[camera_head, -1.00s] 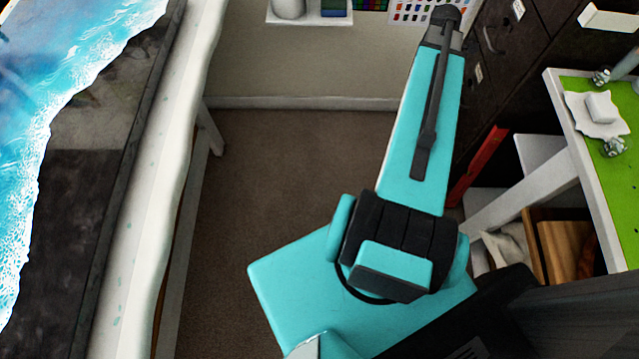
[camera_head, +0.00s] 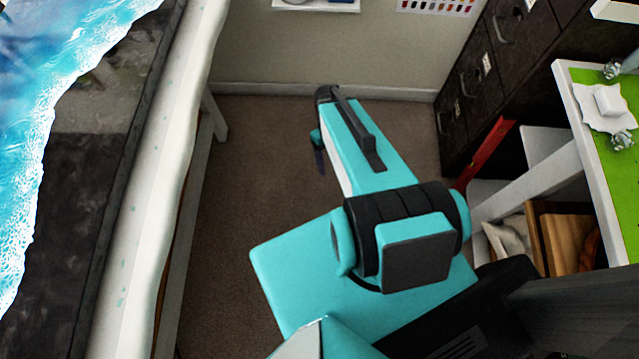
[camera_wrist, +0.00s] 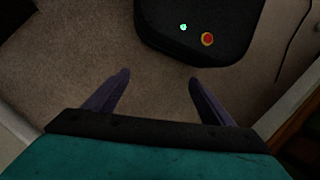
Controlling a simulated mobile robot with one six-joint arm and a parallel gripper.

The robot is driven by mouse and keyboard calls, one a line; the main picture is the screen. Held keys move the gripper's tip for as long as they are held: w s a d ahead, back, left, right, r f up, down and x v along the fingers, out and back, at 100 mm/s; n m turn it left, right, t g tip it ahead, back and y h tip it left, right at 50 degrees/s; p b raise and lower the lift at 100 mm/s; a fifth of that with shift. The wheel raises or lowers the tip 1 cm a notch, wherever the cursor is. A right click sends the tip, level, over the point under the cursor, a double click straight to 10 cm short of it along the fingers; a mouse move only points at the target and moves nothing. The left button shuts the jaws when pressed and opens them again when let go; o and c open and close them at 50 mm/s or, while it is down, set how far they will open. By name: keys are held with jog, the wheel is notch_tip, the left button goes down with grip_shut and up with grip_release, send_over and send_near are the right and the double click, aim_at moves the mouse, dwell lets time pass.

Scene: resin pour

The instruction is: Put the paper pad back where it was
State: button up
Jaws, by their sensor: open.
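I cannot make out a paper pad for certain in any view. A small white block (camera_head: 609,101) sits on a white wavy-edged plate (camera_head: 594,118) on the green-topped table at the right; I cannot tell whether it is the pad. My gripper (camera_wrist: 159,79) is open and empty in the wrist view, its two dark fingers spread above the carpet. In the head view only a dark finger (camera_head: 320,161) of it shows, hanging beside the end of my arm over the open floor.
A table (camera_head: 148,190) with a blue and white resin piece (camera_head: 50,90) stands at the left. At the right are the green-topped table (camera_head: 590,80), dark drawers (camera_head: 485,100) and a wooden crate (camera_head: 565,240). Carpet (camera_head: 255,150) lies clear between them. A white shelf (camera_head: 318,5) is on the back wall.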

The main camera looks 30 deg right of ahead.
jog(key=s+a+f+m+g, duration=0.1)
jog(key=s+a+f+m, duration=0.1)
jog(key=s+a+f, duration=0.4)
jog(key=s+a, duration=0.4)
jog(key=shift+s+a+m+g, duration=0.35)
jog(key=shift+s+m+g, duration=0.05)
dwell(0.7)
